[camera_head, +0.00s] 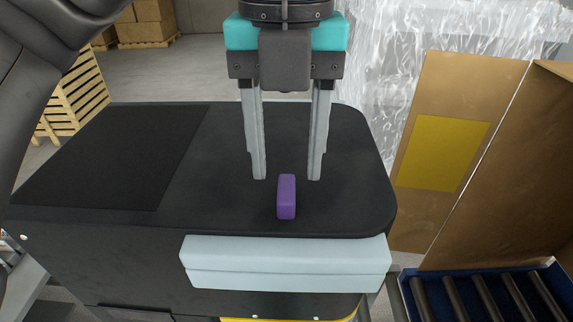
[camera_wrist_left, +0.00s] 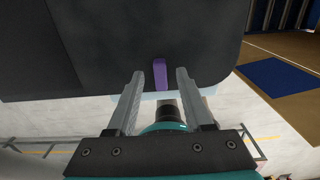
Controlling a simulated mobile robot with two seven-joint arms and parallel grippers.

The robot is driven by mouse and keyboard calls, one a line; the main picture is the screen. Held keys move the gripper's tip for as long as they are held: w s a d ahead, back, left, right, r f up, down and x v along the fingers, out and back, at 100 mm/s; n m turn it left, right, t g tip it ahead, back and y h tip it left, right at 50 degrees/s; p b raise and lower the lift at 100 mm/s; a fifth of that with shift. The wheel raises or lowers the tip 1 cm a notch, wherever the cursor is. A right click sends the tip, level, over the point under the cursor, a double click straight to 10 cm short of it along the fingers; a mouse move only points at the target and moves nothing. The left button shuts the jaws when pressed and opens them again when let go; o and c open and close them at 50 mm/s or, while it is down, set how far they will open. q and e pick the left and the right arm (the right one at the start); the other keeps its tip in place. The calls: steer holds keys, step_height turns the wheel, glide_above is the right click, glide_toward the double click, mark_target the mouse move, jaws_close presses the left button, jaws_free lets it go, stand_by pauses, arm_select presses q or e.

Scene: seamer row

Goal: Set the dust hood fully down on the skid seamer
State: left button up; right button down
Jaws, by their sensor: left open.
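The dust hood appears to be the broad black cover (camera_head: 353,165) with rounded right corners, and it fills the middle of the head view. A small purple handle (camera_head: 286,198) stands on it near the front edge; the handle also shows in the left wrist view (camera_wrist_left: 160,76). My left gripper (camera_head: 287,178) points down at the handle, with one finger on each side. It is open and holds nothing. The dark body (camera_head: 100,265) below seems to be the skid seamer. I cannot tell whether a gap lies under the hood. My right gripper is out of view.
A pale blue block (camera_head: 285,265) juts from the front below the hood's edge. Open cardboard (camera_head: 450,150) with a yellow patch and a roller conveyor (camera_head: 485,295) stand at right. Wrapped goods (camera_head: 385,60) are behind. Pallets (camera_head: 75,100) and boxes stand at the back left.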

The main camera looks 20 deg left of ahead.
arm_select(q)
step_height(320, 180, up, 10)
steer(key=shift+p, duration=0.4)
